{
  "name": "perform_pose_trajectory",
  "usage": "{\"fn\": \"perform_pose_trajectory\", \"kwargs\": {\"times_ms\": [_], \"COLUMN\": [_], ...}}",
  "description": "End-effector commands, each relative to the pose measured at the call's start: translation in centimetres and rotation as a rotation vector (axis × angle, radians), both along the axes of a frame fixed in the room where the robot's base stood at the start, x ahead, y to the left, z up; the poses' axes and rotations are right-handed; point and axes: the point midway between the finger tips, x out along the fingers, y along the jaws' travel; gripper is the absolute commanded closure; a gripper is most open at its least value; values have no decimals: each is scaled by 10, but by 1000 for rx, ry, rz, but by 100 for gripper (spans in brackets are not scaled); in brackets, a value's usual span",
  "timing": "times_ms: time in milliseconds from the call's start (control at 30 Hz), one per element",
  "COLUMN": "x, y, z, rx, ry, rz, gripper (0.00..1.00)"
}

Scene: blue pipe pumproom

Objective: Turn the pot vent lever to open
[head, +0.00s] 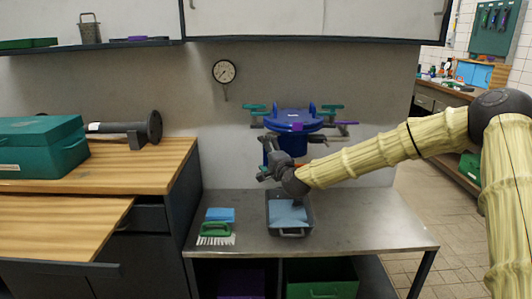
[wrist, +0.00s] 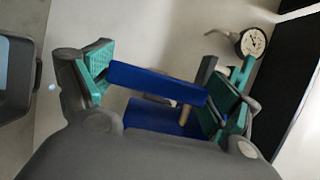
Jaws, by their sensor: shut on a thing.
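The blue pot (head: 293,121) with teal handles stands by the grey back wall, above the metal bench. A purple piece (head: 345,123) sticks out at its right side. My gripper (head: 268,158) is at the pot's lower left and hides part of it. A grey rod (wrist: 205,75) shows near the bar's right end. The lever's pivot is hidden, and I cannot tell its vent position.
A dark tray (head: 290,233) with a blue cloth, a green brush (head: 216,230) and a blue sponge (head: 220,214) are on the metal bench (head: 370,236). The bench's right part is clear. A gauge (head: 224,71) hangs on the wall. A wooden worktop (head: 140,165) stands left.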

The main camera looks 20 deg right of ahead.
Motion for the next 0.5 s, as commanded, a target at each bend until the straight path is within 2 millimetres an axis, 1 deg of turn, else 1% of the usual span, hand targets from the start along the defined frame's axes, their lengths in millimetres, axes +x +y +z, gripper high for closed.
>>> {"fn": "perform_pose_trajectory", "kwargs": {"times_ms": [300,333,367,500], "x": [0,0,0,0], "y": [0,0,0,1], "z": [-1,-1,-1,-1], "rx": [-3,-3,-3,-2], "ry": [2,2,2,1], "rz": [1,1,1,1], "gripper": [35,5,0,0]}}
